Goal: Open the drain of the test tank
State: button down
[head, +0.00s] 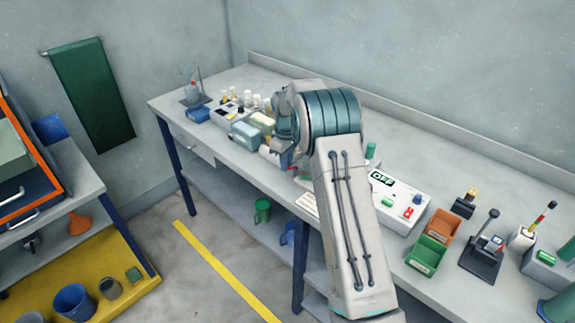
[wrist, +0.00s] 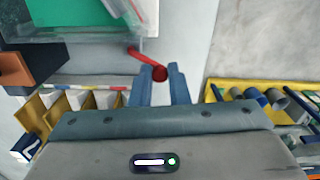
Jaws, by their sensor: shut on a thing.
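In the wrist view, the test tank (wrist: 95,32) is a clear-walled box with green in it, at the top left. A red drain lever (wrist: 143,56) reaches out from its side, down and to the right, to a round red end. My gripper (wrist: 160,80) is closed around that red end, one blue-grey finger on each side. In the head view my arm covers most of the gripper and hides the tank almost wholly. I cannot tell whether liquid is flowing.
A white box with an OFF display (head: 398,203), a green bin (head: 428,254) and an orange bin (head: 443,228) stand right of my arm. Bottles and boxes crowd the bench (head: 235,145) on the left. A yellow tray (wrist: 225,87) shows at the wrist view's right.

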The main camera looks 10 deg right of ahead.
jog(key=m, duration=0.2)
jog(key=w+m, duration=0.1)
jog(key=m, duration=0.2)
jog(key=shift+w+d+m, duration=0.1)
jog(key=shift+w+m, duration=0.2)
jog(key=shift+w, duration=0.1)
jog(key=shift+w+d+m, duration=0.2)
jog(key=shift+w+m, duration=0.1)
jog(key=shift+m, duration=0.7)
jog(key=shift+w+d+m, duration=0.15)
jog(key=shift+w+m, duration=0.1)
jog(key=shift+m, duration=0.75)
jog(key=c, duration=1.4)
grip_release()
jog(key=shift+r, duration=0.1)
jog(key=shift+r+b, duration=0.6)
jog(key=shift+r, duration=6.25)
